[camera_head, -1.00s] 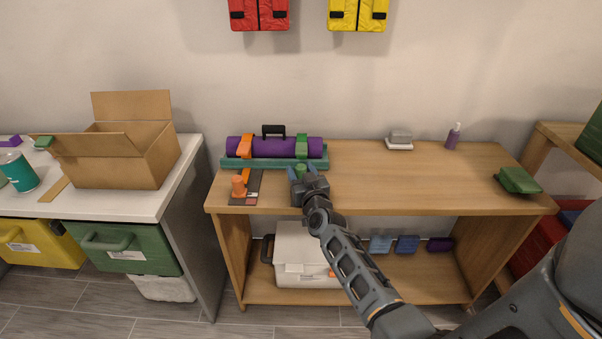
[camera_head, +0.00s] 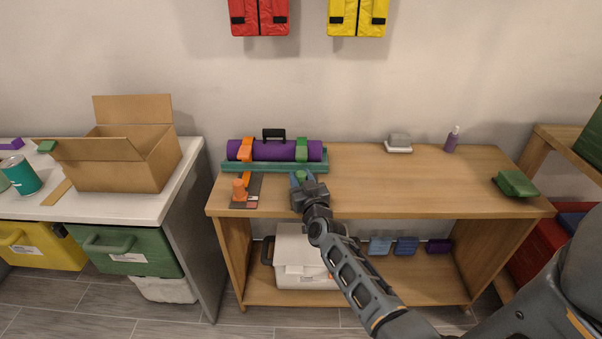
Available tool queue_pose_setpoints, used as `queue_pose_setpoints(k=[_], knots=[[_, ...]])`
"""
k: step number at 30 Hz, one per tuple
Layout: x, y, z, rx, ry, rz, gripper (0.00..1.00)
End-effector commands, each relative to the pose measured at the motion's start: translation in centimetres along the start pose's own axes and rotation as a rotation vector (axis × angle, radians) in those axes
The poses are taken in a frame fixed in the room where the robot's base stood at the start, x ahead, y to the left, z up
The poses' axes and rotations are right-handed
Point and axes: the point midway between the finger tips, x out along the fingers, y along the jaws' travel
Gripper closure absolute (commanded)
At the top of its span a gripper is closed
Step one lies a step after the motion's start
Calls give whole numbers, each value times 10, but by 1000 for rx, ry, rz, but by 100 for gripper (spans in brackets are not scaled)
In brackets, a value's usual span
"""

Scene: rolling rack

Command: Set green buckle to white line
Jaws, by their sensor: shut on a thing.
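A purple roll (camera_head: 272,151) lies in a long teal tray (camera_head: 262,167) at the back left of the wooden table. An orange strap (camera_head: 245,149) and a green strap (camera_head: 302,149) go around it. My gripper (camera_head: 301,178) is just in front of the tray, below the green strap. It is shut on the green buckle (camera_head: 302,175), a small green piece between the blue fingertips. The buckle's lower part is hidden by my gripper. I cannot make out a white line near it.
An orange knob-like piece (camera_head: 239,189) stands on a dark strip (camera_head: 254,190) left of my gripper. A cardboard box (camera_head: 125,165) stands on the left counter.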

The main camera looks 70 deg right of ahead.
Motion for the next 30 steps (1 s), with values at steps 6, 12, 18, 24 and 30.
queue_pose_setpoints(k=[6,12,18,24,30], knots=[[-27,-9,-4,-2,-5,-3,100],[-39,-13,-1,-1,-3,-3,100],[-39,-13,0,0,-1,-2,100],[-39,-13,0,0,-2,-2,55],[-39,-13,0,0,-2,-2,43]])
